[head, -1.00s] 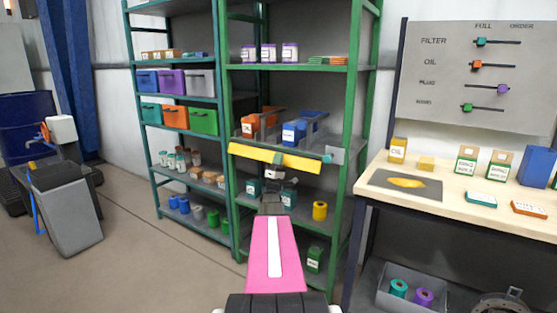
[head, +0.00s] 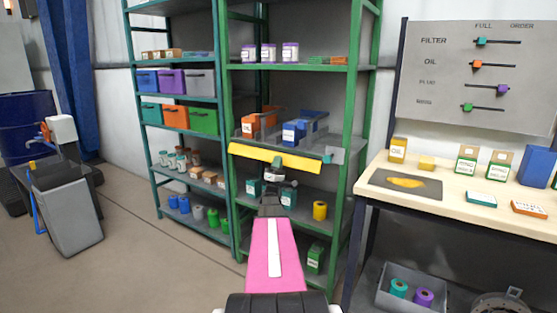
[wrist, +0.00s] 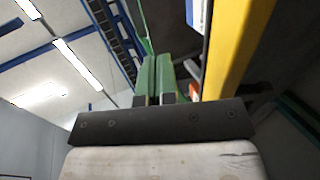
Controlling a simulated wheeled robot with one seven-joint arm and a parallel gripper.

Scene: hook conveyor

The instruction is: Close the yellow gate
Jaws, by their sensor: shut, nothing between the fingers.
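The yellow gate (head: 252,153) is a long bar across the front of a shelf in the green rack, at a slight slant, its right end lower. A teal piece (head: 328,157) sits at its right end. In the wrist view the gate (wrist: 235,45) runs close along the right of the fingers. My gripper (head: 276,163) is at the front of the gate, near its middle. Its green fingers show together in the wrist view (wrist: 155,70), with nothing between them. I cannot tell whether they touch the gate.
Behind the gate, an orange box (head: 249,125) and a blue box (head: 293,131) stand on the shelf. A workbench (head: 372,213) is at the right, a grey bin (head: 68,205) at the left. The floor (head: 150,265) at the left front is clear.

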